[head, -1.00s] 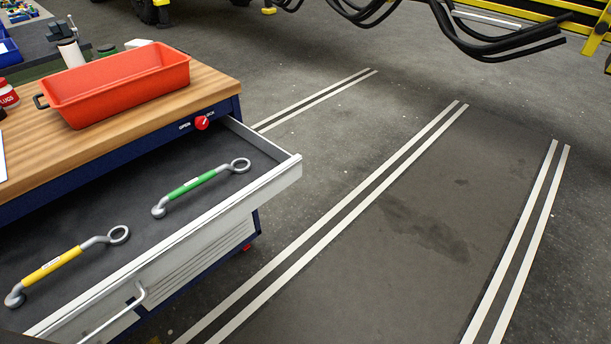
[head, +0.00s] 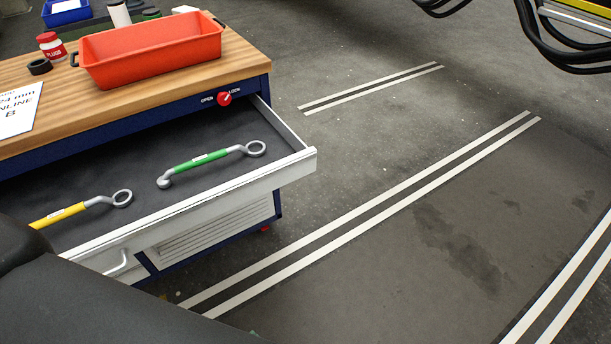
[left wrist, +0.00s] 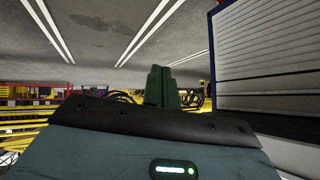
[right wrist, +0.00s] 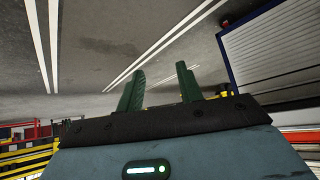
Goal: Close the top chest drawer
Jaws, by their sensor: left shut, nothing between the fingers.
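The top chest drawer (head: 290,168) stands pulled out from the chest in the head view, white-fronted with a dark lining. A green-handled wrench (head: 202,160) and a yellow-handled wrench (head: 58,216) lie in it. A red OPEN/LOCK knob (head: 224,98) sits on the chest's blue frame. Neither gripper shows in the head view. My left gripper (left wrist: 160,70) has its green fingers together and empty. My right gripper (right wrist: 160,68) has its fingers apart and empty. Both wrist views show a slatted panel with a blue edge at the right, apart from the fingers.
A red tray (head: 150,52), a red-and-white jar (head: 52,47), a black ring and a paper sheet (head: 16,110) are on the wooden top. A dark shape, apparently my arm, covers the lower left. The striped floor right of the chest is clear; black hoses hang upper right.

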